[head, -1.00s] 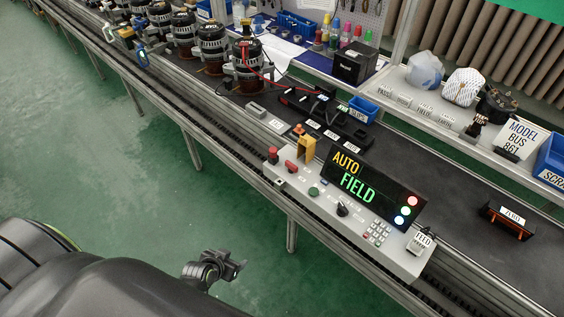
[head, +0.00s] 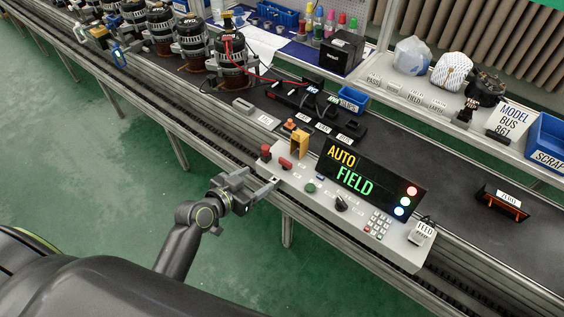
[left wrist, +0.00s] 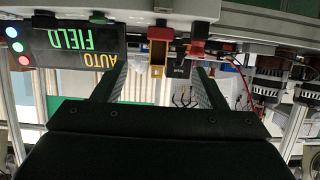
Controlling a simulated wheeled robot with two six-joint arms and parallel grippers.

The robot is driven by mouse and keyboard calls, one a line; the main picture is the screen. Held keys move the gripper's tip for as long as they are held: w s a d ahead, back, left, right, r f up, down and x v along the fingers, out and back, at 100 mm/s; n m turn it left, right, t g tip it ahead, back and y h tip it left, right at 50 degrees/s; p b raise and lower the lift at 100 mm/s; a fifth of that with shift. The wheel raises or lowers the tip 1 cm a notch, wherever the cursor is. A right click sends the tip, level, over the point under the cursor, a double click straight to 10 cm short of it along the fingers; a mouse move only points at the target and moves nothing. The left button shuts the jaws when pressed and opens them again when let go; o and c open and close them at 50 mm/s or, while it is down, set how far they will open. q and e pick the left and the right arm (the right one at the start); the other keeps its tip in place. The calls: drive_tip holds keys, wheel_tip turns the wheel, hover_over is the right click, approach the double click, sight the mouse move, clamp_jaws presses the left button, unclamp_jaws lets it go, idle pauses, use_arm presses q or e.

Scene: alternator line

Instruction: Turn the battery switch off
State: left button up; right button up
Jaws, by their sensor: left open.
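The grey control panel (head: 325,205) stands at the belt's front edge. On its left end are a red round knob (head: 265,152) and a red handle (head: 286,163); I cannot read which is the battery switch. The red handle also shows in the left wrist view (left wrist: 160,33), where the picture is upside down, with the red knob (left wrist: 197,47) beside it. My left gripper (head: 263,180) is open and empty, just in front of the panel's left end, apart from both red controls. My right gripper is not in view.
A yellow bracket (head: 299,144) stands behind the red handle. The display (head: 368,180) reads AUTO FIELD. A dark knob (head: 341,203), a green button (head: 310,187) and a keypad (head: 377,225) sit further right. Alternators (head: 230,65) stand on the line at the back left.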

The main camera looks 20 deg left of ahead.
sight(284, 163)
use_arm(q)
drive_tip(key=x, duration=1.3)
drive_tip(key=shift+w+f+p, duration=0.2)
drive_tip(key=shift+p, duration=0.15)
drive_tip(key=shift+c, duration=0.3)
drive_tip(key=c, duration=0.9)
